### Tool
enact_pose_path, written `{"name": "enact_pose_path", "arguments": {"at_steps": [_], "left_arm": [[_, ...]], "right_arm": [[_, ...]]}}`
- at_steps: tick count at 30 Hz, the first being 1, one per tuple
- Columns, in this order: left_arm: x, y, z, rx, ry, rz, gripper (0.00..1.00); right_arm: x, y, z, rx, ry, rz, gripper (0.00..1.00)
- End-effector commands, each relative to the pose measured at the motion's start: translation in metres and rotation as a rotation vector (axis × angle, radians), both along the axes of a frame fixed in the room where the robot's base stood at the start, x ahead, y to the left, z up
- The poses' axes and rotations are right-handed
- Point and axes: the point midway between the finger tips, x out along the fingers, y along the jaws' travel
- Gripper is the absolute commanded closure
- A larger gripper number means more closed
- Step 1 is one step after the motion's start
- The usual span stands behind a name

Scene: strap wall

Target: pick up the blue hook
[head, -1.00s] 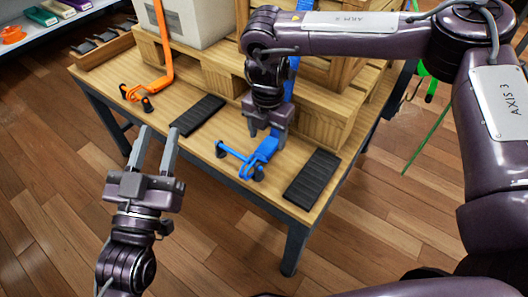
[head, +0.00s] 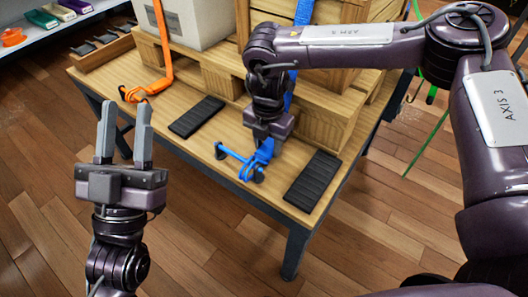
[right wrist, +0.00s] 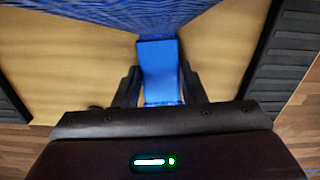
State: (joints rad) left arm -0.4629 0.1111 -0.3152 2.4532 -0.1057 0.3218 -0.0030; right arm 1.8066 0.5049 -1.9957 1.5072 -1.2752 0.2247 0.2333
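The blue hook (head: 262,156) lies near the front edge of the wooden table, with its bent wire end pointing left. A blue strap (head: 303,12) runs up the crates behind it. My right gripper (head: 268,143) points down over the hook's flat end. In the right wrist view, its two fingers stand on either side of the blue hook (right wrist: 158,72); they look open, and contact is not clear. My left gripper (head: 125,104) is open and empty, in front of the table's left part, fingers pointing up.
Two black ribbed pads (head: 312,180) and (head: 197,117) lie beside the hook on the table (head: 215,150). An orange hook with strap (head: 133,93) is at the left. Wooden crates (head: 325,110) and a white box (head: 195,20) stand behind. A shelf is at the far left.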

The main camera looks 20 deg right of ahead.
Motion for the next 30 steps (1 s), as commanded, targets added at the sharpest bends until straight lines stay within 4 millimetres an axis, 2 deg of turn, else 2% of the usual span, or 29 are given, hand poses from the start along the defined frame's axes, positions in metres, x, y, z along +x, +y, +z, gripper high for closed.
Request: {"name": "enact_pose_path", "arguments": {"at_steps": [1,5,17,26,30], "left_arm": [[0.0,0.0,0.0,0.0,0.0,0.0,0.64],[0.0,0.0,0.0,0.0,0.0,0.0,0.64],[0.004,-0.002,-0.003,0.013,0.029,0.0,0.64],[0.023,-0.013,-0.055,0.11,0.274,-0.006,0.64],[0.03,-0.018,-0.087,0.169,0.419,-0.01,0.64]], "right_arm": [[0.0,0.0,0.0,0.0,0.0,0.0,0.77],[0.0,0.0,0.0,0.0,0.0,0.0,0.93],[0.0,0.0,0.006,0.001,-0.001,0.0,0.93],[0.001,0.0,0.032,0.001,-0.002,0.0,0.93],[0.001,0.0,0.049,0.001,-0.002,0.0,0.93]]}}
